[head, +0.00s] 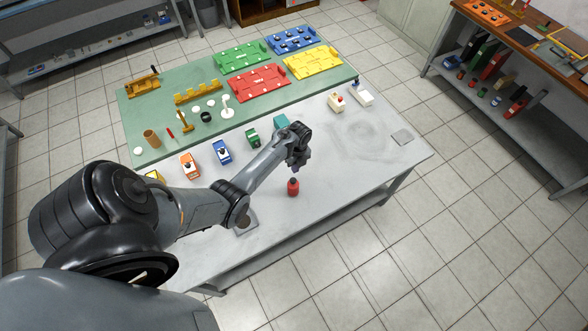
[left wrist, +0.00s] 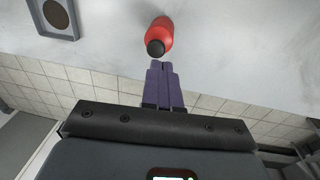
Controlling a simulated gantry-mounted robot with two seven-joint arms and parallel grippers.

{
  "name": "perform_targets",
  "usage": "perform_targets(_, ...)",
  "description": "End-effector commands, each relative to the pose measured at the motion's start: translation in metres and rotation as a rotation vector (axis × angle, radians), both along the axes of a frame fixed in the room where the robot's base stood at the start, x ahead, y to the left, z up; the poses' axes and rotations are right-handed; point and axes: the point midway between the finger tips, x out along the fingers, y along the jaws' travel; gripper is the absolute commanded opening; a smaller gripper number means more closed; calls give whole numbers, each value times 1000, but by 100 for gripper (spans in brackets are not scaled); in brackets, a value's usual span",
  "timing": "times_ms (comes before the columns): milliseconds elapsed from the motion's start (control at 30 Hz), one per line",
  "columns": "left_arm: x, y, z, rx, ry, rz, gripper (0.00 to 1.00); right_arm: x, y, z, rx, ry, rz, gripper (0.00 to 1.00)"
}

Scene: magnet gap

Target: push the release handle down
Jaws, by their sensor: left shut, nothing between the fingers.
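A red bottle-shaped piece with a dark top (head: 293,187) stands on the grey table. It also shows in the left wrist view (left wrist: 160,37), just beyond my fingertips. My left gripper (head: 301,168) is above the table, near the red piece and apparently above it; its purple fingers (left wrist: 161,66) are together with nothing between them. I cannot tell whether the fingertips touch the dark top. No part is clearly recognisable as the release handle. My right gripper is not in view.
A row of coloured blocks, among them a blue one (head: 222,152) and a green one (head: 253,138), stands behind my arm. A cream block with a red knob (head: 337,103) is farther right. A square plate with a brown disc (left wrist: 56,14) lies left. The table's right part is mostly clear.

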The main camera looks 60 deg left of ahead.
Motion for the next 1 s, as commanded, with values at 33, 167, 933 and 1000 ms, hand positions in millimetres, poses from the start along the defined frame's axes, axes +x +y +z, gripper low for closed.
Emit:
perform_targets(33,2,1,10,3,-4,-1,0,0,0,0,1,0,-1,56)
perform_targets(167,4,1,35,1,-3,0,0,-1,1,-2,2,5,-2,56)
perform_targets(933,9,4,83,0,0,0,0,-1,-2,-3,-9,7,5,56)
perform_targets(1000,9,4,83,1,0,0,0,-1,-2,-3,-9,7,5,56)
